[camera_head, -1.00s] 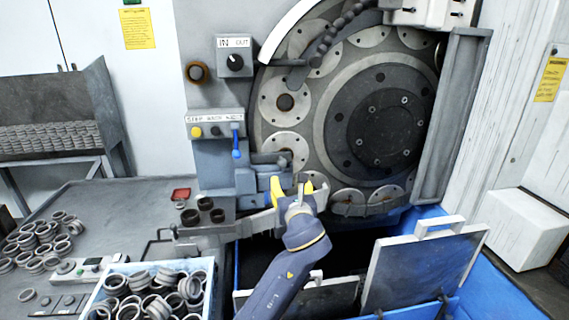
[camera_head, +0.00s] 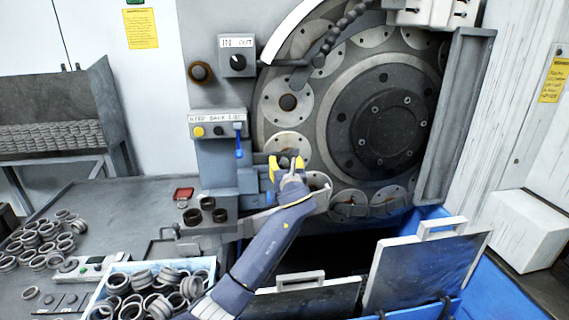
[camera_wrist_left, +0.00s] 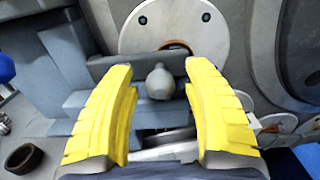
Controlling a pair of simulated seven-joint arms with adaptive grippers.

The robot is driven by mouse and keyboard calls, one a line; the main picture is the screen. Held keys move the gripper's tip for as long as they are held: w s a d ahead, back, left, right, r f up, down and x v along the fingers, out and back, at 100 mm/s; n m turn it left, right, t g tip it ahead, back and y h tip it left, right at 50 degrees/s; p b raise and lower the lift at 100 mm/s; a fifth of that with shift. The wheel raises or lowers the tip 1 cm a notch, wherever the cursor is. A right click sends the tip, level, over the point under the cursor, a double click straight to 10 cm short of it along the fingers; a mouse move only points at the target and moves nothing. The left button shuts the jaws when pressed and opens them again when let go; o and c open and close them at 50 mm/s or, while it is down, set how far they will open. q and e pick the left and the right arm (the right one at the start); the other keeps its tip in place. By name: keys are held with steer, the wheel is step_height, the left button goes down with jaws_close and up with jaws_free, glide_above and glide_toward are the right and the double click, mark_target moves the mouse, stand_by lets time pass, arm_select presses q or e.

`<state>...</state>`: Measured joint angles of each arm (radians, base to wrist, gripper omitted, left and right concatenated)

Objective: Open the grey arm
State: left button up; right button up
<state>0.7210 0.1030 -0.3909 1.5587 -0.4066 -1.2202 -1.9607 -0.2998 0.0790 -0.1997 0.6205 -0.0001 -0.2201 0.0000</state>
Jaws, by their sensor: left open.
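My left gripper (camera_head: 286,164) has yellow fingers and is in front of the lower left of the grinder's round disc. In the left wrist view its fingers (camera_wrist_left: 162,110) are open. A grey round knob (camera_wrist_left: 160,82) shows between them, with a gap on each side. A dark grey bar (camera_wrist_left: 115,66) lies behind the knob and looks like the grey arm. In the head view a grey block (camera_head: 262,158) shows just left of the fingers, and the gripper hides much of what lies behind it. My right gripper is not in view.
A blue-handled lever (camera_head: 239,146) hangs just above left of the gripper. A white box of rings (camera_head: 205,268) and several loose rings (camera_head: 40,240) are on the bench (camera_head: 120,200). Grey handled covers (camera_head: 425,268) sit at the lower right. Dark rings (camera_head: 207,203) stand near the machine.

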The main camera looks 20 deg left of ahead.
arm_select(q)
steer(key=shift+w+a, duration=0.1)
steer(key=shift+w, duration=0.05)
jaws_close()
stand_by(0.4)
steer(key=shift+r, duration=0.1)
